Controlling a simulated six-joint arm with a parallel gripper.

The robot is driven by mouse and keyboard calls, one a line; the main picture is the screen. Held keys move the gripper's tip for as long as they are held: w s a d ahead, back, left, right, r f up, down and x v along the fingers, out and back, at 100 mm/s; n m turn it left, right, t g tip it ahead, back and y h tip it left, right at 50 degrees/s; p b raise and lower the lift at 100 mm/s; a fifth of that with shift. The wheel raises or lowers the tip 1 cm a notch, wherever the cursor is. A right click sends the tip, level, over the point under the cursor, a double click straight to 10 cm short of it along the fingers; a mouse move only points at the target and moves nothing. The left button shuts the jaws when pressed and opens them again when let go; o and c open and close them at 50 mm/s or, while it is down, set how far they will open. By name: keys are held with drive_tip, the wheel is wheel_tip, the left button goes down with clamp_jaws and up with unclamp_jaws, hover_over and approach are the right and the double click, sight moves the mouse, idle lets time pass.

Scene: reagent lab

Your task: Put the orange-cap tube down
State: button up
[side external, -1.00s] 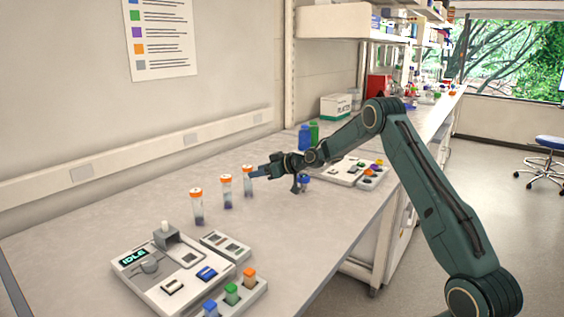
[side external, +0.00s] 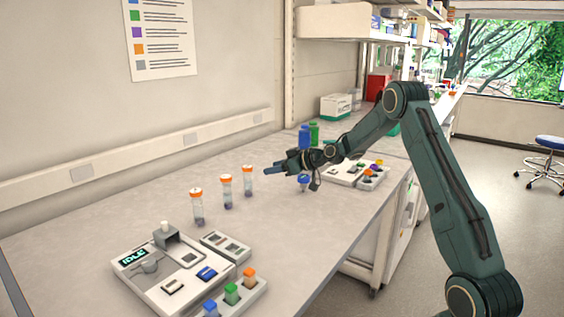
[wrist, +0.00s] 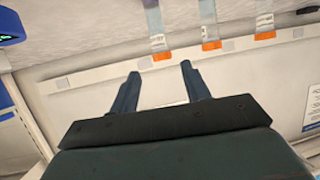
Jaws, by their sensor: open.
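Three clear tubes with orange caps stand upright in a row on the bench: the near tube (side external: 197,207), the middle tube (side external: 227,191) and the far tube (side external: 248,181). Dark contents show at their bottoms. My gripper (side external: 266,172) is open and empty, to the right of the far tube and apart from it. In the wrist view my gripper's two fingers (wrist: 160,75) are spread with nothing between them. The three orange caps show there upside down beyond the fingers, such as the leftmost cap (wrist: 161,57).
A white device reading IDLE (side external: 150,270) stands at the front left, beside a rack (side external: 240,300) of blue, green and orange caps. Another device (side external: 345,173) is behind my gripper. Blue (side external: 304,138) and green (side external: 314,133) bottles stand farther back.

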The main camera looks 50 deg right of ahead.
drive_tip(key=shift+a, duration=0.1)
drive_tip(key=s+a+r+g, duration=0.2)
drive_tip(key=s+a+r, duration=0.45)
drive_tip(key=a, duration=0.35)
drive_tip(key=s+a+r+g, duration=0.3)
drive_tip(key=s+a+r, duration=0.2)
drive_tip(key=s+a, duration=0.4)
drive_tip(key=s+a+m+g+h, duration=0.1)
drive_tip(key=s+a, duration=0.2)
drive_tip(key=s, duration=0.9)
drive_tip(key=s+a+f+g+h, duration=0.1)
drive_tip(key=s+a, duration=0.2)
drive_tip(key=s, duration=1)
drive_tip(key=shift+s+a+f+m+g, duration=0.3)
drive_tip(key=shift+m+g, duration=0.1)
